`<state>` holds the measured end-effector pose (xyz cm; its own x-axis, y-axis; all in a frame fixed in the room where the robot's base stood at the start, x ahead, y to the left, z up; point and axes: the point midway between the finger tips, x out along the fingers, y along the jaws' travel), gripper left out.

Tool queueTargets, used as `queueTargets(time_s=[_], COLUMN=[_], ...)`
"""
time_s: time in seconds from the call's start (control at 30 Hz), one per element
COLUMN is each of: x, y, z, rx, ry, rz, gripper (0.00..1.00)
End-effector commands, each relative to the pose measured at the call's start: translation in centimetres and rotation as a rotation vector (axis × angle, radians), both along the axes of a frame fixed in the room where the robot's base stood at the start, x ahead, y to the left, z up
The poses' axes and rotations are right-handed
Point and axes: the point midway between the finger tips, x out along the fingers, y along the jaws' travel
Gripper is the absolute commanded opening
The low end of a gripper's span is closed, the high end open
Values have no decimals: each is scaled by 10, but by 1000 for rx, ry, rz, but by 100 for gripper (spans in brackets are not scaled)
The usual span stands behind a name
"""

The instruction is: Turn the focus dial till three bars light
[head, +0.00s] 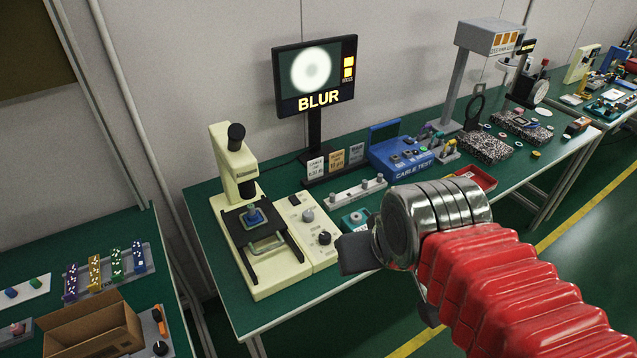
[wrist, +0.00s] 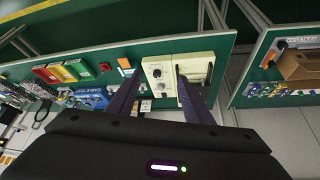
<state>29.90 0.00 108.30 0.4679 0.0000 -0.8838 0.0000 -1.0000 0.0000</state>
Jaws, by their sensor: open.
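A cream microscope (head: 232,165) stands on the green bench. Its control panel carries a black dial (head: 324,238) and a smaller grey knob (head: 308,215); their labels are too small to read. The monitor (head: 318,76) shows a fuzzy white disc, the word BLUR and two lit orange bars (head: 348,67). My gripper (head: 352,252) is open and empty, just right of the panel's front in the head view. In the wrist view its two dark fingers spread below the panel (wrist: 156,65), where the black dial (wrist: 157,73) shows between them, apart from both.
A blue cable tester (head: 400,155), a white strip with pegs (head: 357,193) and a teal device (head: 355,220) lie right of the panel. A cardboard box (head: 92,325) sits on the left bench. The aisle in front is clear.

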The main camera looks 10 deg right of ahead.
Motion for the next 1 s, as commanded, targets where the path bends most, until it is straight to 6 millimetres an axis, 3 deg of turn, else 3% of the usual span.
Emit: queueTargets(time_s=[0.17,0.37,1.0], x=[4,21,111], y=[0,0,1], z=[-15,-30,-63], rx=[0,0,-1], ry=[56,136,338], rz=[0,0,4], gripper=[46,46,46])
